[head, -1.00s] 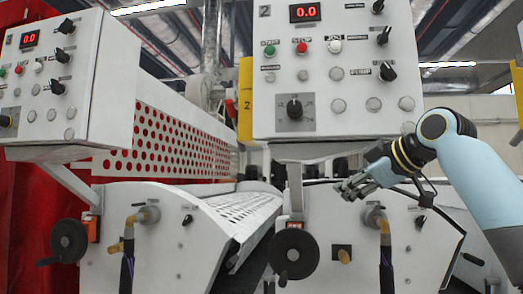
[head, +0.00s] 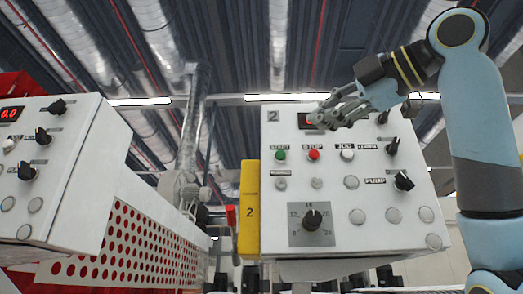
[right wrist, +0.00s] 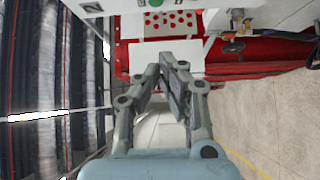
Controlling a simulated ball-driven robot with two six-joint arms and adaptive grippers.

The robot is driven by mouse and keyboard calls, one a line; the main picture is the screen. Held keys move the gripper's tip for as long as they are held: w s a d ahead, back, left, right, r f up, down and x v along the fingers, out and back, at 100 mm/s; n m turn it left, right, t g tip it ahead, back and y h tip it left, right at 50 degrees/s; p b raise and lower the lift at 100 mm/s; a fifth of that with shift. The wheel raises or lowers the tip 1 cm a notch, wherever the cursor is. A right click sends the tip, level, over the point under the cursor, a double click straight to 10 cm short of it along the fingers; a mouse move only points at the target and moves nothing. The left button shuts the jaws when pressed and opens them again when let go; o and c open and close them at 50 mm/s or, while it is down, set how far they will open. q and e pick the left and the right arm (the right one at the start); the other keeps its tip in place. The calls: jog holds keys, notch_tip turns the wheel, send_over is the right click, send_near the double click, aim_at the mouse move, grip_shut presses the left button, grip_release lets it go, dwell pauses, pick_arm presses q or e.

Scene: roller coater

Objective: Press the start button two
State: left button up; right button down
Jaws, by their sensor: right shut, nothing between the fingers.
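The control panel marked 2 (head: 345,225) has a green START button (head: 280,155) at its upper left, with a red STOP button (head: 313,154) just right of it. My right gripper (head: 318,119) is shut and empty. In the head view it overlaps the panel's red display, up and right of the START button and apart from it in the picture. In the right wrist view the fingers (right wrist: 174,62) come together over a white box, and a green round button (right wrist: 155,2) is cut by the top edge. My left gripper is out of view.
Panel 2 also carries a white JOG button (head: 347,154), a black dial (head: 312,220) and black knobs at its right side. A yellow box (head: 249,210) is at its left edge. Another panel (head: 70,170) stands at far left, beside a perforated guard.

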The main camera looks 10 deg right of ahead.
aim_at(280, 155)
jog(key=p+x, duration=0.2)
jog(key=x, duration=0.2)
jog(key=w+d+p+x, duration=0.1)
jog(key=p+x, duration=0.1)
jog(key=x, duration=0.2)
jog(key=d+p+x, duration=0.1)
jog(key=p+x, duration=0.1)
jog(key=x, duration=0.2)
jog(key=shift+w+d+r+p, duration=0.15)
jog(key=shift+d+r+p, duration=0.05)
jog(key=shift+r+p, duration=0.15)
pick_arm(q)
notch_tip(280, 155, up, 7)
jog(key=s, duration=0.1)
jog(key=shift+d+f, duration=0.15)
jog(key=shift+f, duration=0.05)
pick_arm(e)
jog(key=shift+a, duration=0.1)
jog(key=shift+a, duration=0.1)
